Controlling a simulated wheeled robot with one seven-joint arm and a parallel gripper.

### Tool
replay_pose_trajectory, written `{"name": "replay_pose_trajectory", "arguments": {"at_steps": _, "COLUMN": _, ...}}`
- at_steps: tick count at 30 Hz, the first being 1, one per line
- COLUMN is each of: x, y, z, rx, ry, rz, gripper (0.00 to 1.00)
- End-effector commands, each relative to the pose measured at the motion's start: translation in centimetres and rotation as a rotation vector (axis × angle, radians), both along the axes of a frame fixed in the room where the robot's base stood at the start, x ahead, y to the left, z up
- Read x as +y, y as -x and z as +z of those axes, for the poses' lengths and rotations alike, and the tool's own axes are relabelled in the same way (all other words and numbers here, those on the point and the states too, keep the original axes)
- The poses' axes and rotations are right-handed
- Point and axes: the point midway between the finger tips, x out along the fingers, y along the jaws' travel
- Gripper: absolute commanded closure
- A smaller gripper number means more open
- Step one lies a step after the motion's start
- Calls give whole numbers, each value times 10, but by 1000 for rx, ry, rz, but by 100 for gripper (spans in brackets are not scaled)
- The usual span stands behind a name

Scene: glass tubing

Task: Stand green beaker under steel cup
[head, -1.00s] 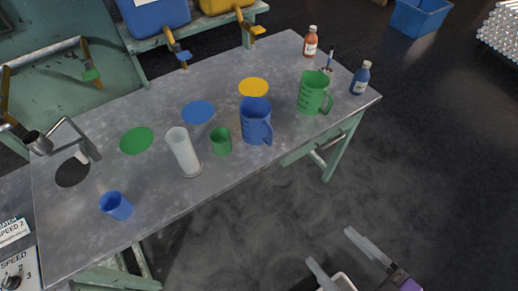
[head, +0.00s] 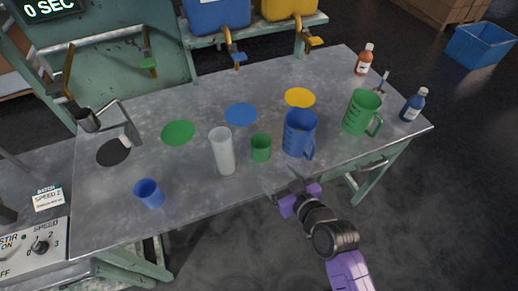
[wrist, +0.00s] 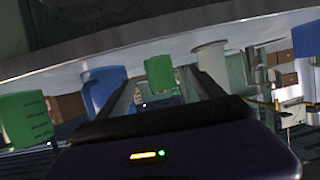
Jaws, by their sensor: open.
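The small green beaker (head: 261,148) stands upright on the grey bench, between a white cylinder (head: 222,152) and a large blue jug (head: 299,134). The steel cup (head: 87,120) is at the bench's left, beside a bent metal bracket and above a black disc (head: 113,152). My gripper (head: 296,180) is open and empty at the bench's front edge, apart from the beaker. In the upside-down wrist view, the green beaker (wrist: 159,72) shows between my two fingers (wrist: 163,90), farther off.
A small blue beaker (head: 149,193) stands at the front left. A large green jug (head: 362,112) and two bottles stand at the right. Green (head: 178,133), blue (head: 241,114) and yellow (head: 299,97) discs lie flat behind. Bare bench lies between the white cylinder and black disc.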

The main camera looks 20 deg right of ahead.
Motion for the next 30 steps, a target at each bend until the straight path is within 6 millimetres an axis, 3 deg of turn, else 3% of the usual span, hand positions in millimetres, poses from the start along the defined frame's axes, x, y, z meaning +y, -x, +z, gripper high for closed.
{"name": "replay_pose_trajectory", "arguments": {"at_steps": 1, "x": -3, "y": -17, "z": 4, "rx": -5, "ry": 5, "rz": 12, "gripper": 23}}
{"name": "replay_pose_trajectory", "arguments": {"at_steps": 6, "x": -6, "y": -46, "z": 9, "rx": 0, "ry": 14, "rz": 47, "gripper": 23}}
{"name": "replay_pose_trajectory", "arguments": {"at_steps": 30, "x": 2, "y": -119, "z": -18, "rx": 1, "ry": 17, "rz": 53, "gripper": 23}}
